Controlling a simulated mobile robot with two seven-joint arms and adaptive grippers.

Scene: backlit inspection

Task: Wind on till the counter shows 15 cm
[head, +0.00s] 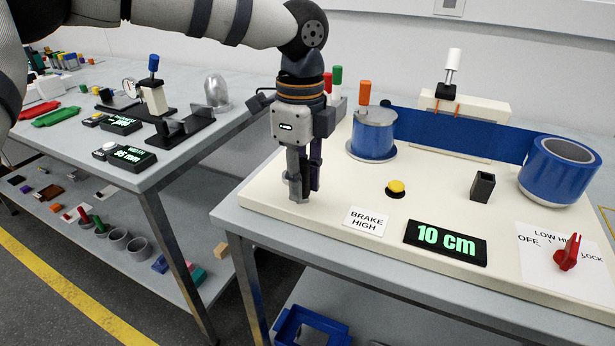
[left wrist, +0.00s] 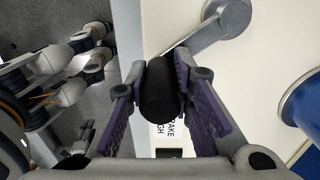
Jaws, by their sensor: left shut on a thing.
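The counter (head: 445,242) reads 10 cm in green digits. My left gripper (head: 303,192) points down at the left side of the cream board. It is shut on the black crank handle (left wrist: 160,92), which shows between the purple finger pads in the left wrist view. A grey crank arm (left wrist: 207,36) runs from near the handle to a round hub at upper right there. In the head view the gripper hides most of the crank. A blue strip (head: 462,135) stretches from the left reel (head: 373,138) to the larger blue roll (head: 560,170).
The cream board (head: 290,170) also bears a BRAKE HIGH label (head: 366,221), a yellow button (head: 397,187), a black square holder (head: 483,187) and a red knob (head: 567,255) on a marked plate. A white-topped lever (head: 452,65) stands behind the strip. A cluttered bench (head: 185,155) is at left.

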